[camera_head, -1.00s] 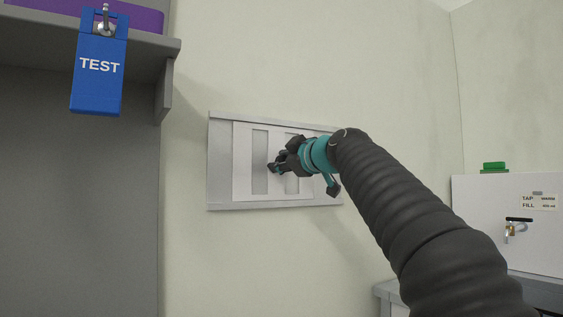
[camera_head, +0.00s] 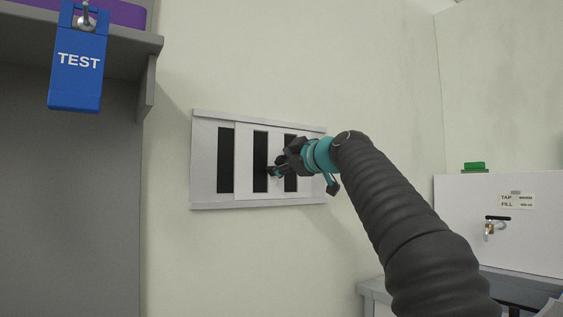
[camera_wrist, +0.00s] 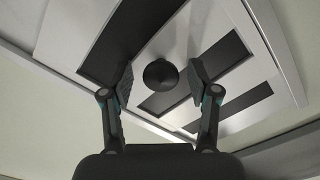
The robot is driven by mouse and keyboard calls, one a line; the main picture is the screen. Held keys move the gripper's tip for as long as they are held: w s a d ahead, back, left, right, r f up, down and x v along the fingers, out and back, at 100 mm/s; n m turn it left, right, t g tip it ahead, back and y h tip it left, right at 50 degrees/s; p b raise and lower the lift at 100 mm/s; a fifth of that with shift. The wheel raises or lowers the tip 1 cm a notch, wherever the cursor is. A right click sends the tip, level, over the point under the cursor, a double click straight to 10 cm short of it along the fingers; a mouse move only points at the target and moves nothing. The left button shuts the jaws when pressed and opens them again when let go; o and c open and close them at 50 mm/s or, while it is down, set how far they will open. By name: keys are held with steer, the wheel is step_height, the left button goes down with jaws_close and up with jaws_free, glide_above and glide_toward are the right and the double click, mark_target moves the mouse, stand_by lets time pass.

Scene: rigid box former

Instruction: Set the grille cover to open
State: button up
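The grille cover (camera_head: 245,188) is a pale sliding plate in a frame (camera_head: 207,204) on the wall. Dark slots (camera_head: 226,160) show through it in the head view. In the wrist view the cover (camera_wrist: 200,67) carries a round dark knob (camera_wrist: 160,75). My gripper (camera_head: 273,172) is at the cover's middle in the head view. In the wrist view its two fingers (camera_wrist: 160,83) stand apart on either side of the knob, with gaps visible between them and it. My arm hides the frame's right part.
The wall around the grille is bare.

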steer(key=v, duration=1.2)
stand_by(0.6)
